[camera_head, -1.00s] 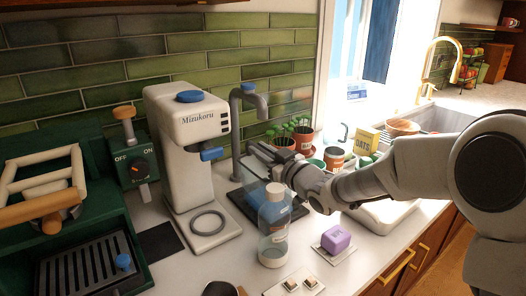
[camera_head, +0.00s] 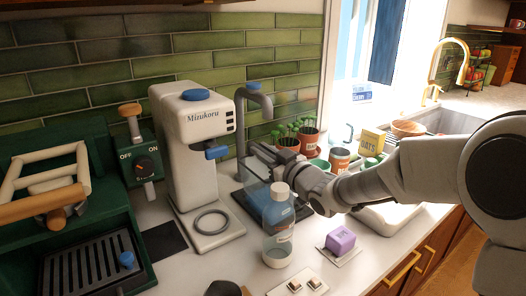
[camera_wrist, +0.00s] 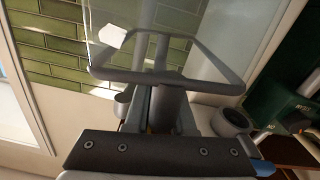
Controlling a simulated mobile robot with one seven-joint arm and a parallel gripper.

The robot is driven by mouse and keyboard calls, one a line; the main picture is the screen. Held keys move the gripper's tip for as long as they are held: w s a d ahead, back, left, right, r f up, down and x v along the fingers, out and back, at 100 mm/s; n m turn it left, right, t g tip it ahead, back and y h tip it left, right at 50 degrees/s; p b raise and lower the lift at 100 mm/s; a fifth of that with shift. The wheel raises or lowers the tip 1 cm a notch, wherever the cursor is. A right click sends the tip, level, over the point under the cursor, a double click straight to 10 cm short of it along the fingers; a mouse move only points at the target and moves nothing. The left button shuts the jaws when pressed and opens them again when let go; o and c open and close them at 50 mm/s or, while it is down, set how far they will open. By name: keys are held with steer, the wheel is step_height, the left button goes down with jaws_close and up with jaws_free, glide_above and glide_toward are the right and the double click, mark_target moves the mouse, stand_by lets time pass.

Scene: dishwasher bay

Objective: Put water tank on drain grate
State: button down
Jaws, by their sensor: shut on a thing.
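The water tank is a clear, bluish box with a grey rim (camera_wrist: 165,77), seen close up in the wrist view. In the wrist view my fingers (camera_wrist: 160,112) reach the grey part of the tank. A dark flat tray (camera_head: 240,205) lies beneath the tank; it looks like the drain grate, but its slats are hidden. I cannot tell whether the tank touches it.
A clear bottle (camera_head: 277,240) stands in front of the tank. The white Mizukoru machine (camera_head: 190,135) is to the left. A green unit with a dark slatted tray (camera_head: 80,275) is at far left. Potted plants (camera_head: 308,138) and a purple block (camera_head: 340,240) are to the right.

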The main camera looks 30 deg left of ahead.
stand_by(0.4)
steer(key=c, duration=0.7)
jaws_free()
steer(key=shift+f, duration=0.2)
step_height(320, 180, up, 4)
steer(key=shift+r+p, duration=0.25)
steer(key=shift+p, duration=0.15)
steer(key=d+r, duration=0.2)
steer(key=d, duration=0.2)
steer(key=w+d+r+p, duration=0.1)
steer(key=d+r, duration=0.1)
steer(key=d, duration=0.1)
steer(key=w+d+r+p, duration=0.1)
steer(key=d+r, duration=0.1)
steer(key=d, duration=0.2)
steer(key=shift+d+r, duration=0.3)
steer(key=shift+r, duration=0.1)
